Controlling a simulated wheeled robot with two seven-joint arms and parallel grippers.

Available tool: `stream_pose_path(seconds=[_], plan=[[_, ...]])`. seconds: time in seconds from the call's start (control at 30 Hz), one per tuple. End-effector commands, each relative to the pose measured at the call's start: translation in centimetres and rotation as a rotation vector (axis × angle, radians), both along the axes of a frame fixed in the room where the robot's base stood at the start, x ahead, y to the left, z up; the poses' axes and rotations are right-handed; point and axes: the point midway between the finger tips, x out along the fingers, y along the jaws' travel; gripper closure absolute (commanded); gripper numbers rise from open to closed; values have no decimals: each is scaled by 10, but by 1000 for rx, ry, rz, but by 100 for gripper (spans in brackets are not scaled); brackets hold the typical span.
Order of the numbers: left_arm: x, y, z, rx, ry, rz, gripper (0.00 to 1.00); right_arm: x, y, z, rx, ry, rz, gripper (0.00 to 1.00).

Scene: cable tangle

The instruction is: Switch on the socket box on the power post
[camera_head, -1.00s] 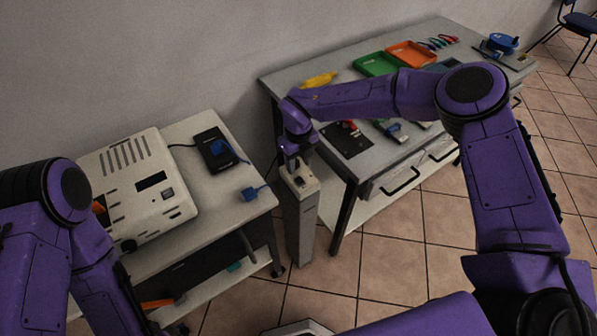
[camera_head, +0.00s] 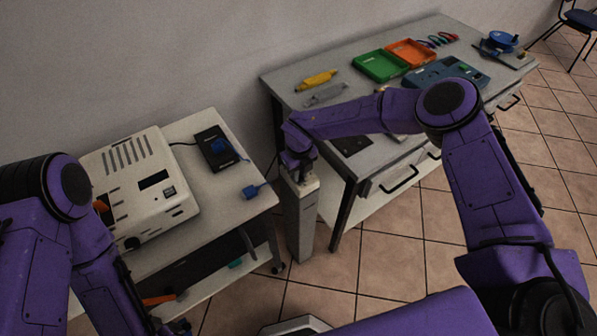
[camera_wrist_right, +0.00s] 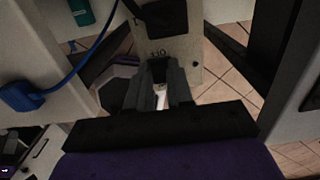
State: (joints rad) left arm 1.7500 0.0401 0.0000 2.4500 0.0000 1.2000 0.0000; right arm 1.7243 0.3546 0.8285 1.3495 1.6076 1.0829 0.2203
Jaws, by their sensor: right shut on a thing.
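The power post (camera_head: 299,228) is a grey upright column between the two tables. Its pale top, the socket box (camera_head: 311,186), is partly hidden by my right gripper (camera_head: 299,172). In the right wrist view the box face (camera_wrist_right: 182,48) carries a "110" marking and a black part (camera_wrist_right: 162,15) at the top edge. My right gripper (camera_wrist_right: 160,72) is shut there on a small dark part between its fingertips, just below the marking; whether this is the switch is hard to tell.
A blue plug (camera_head: 250,192) lies at the left table's edge near the post. The right workbench (camera_head: 300,75) holds green (camera_head: 380,66) and orange (camera_head: 411,53) trays. Tiled floor is open in front.

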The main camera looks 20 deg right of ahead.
Motion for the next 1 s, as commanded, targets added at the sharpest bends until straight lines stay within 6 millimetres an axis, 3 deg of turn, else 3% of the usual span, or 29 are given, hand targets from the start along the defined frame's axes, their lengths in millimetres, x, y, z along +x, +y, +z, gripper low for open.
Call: stream_pose_path(seconds=[0.33,0.7,0.73,0.8,1.0], plan=[[0,0,-30,0,0,0,57,-7,-3,-3,88,-261,3,100],[0,0,-29,0,0,0,57,-8,-3,1,100,-286,1,100],[0,0,-29,0,0,0,57,-8,-3,1,99,-286,1,69],[0,0,-29,0,0,0,57,-8,-3,1,99,-286,2,53],[0,0,-29,0,0,0,57,-8,-3,1,98,-285,2,53]])
